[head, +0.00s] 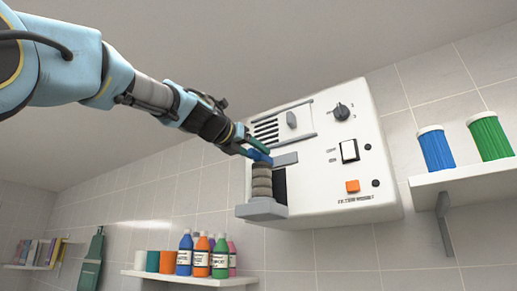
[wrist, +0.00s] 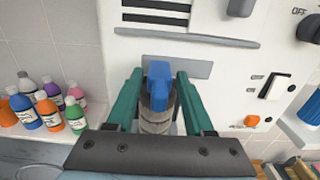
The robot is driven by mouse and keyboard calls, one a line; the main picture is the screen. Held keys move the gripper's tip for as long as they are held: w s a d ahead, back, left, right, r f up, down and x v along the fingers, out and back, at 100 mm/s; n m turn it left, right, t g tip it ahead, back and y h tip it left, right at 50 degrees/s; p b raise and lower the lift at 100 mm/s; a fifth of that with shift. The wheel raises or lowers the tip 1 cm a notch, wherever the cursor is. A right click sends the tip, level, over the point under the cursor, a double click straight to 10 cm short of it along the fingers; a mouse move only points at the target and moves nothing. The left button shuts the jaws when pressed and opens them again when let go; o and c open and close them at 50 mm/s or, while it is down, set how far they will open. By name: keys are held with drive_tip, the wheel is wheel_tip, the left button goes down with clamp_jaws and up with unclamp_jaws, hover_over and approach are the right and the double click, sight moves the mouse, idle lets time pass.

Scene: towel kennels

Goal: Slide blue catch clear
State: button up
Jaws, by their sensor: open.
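The blue catch (wrist: 159,82) sits at the top of a ribbed grey-brown cylinder (wrist: 156,120) at the front of a white wall unit. In the head view the blue catch (head: 259,157) shows just above that cylinder (head: 262,181), which stands on a grey ledge (head: 261,210). My gripper (wrist: 160,76) is open, with one green finger on each side of the catch. Gaps show between the fingers and the catch in the wrist view. In the head view my gripper (head: 257,150) partly overlaps the catch, so contact there cannot be told.
The white unit (head: 330,120) carries a knob (head: 341,112), a white switch (head: 349,150) and an orange button (head: 352,186). A shelf (head: 190,279) with several bottles is lower left. A right shelf (head: 462,174) holds blue and green jars. Open air lies left of the unit.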

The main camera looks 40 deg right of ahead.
drive_tip(key=shift+x, duration=1.05)
clamp_jaws()
idle(0.7)
